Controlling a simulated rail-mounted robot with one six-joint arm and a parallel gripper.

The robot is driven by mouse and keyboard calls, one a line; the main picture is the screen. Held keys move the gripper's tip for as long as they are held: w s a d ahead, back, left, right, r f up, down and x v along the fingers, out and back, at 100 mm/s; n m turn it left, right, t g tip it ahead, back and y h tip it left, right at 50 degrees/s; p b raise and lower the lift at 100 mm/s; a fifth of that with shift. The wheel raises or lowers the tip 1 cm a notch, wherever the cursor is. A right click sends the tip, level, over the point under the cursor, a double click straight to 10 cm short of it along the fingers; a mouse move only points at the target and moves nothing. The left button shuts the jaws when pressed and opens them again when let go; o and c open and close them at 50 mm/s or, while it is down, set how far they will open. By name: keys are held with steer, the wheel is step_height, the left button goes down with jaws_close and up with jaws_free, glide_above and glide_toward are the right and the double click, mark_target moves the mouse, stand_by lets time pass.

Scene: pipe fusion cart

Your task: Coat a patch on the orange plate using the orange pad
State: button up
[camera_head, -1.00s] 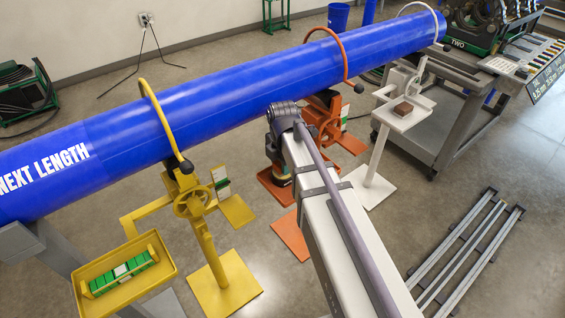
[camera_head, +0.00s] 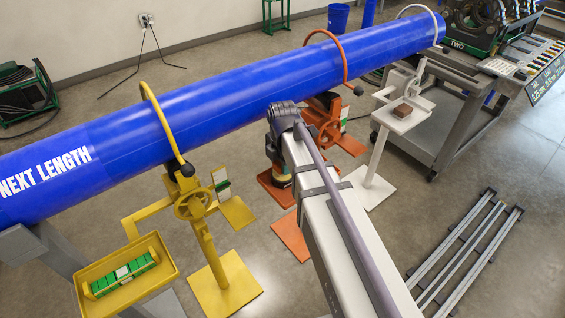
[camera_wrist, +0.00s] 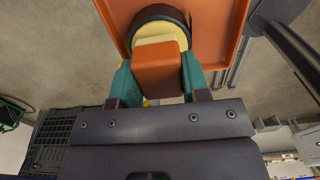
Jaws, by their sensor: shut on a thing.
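In the wrist view my gripper (camera_wrist: 157,80) is shut on a block-shaped orange pad (camera_wrist: 157,68), with one teal finger on each side of it. Just beyond the pad is a round pale-yellow thing with a dark rim (camera_wrist: 160,16); I cannot tell whether the pad touches it. Behind these lies an orange tray-like surface with a raised edge (camera_wrist: 222,28). In the head view an orange stand (camera_head: 325,118) under the pipe carries a flat orange plate (camera_head: 351,146), partly hidden by my arm.
A long blue pipe (camera_head: 230,95) crosses above the stands. A yellow stand (camera_head: 208,245) with a yellow tray (camera_head: 90,306) is at left. A white stand (camera_head: 378,160) holds a brown block (camera_head: 402,109) at right. Metal rails (camera_head: 470,250) lie on the floor.

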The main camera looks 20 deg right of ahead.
step_height(320, 180, up, 6)
steer(key=p, duration=0.5)
steer(key=shift+r, duration=0.15)
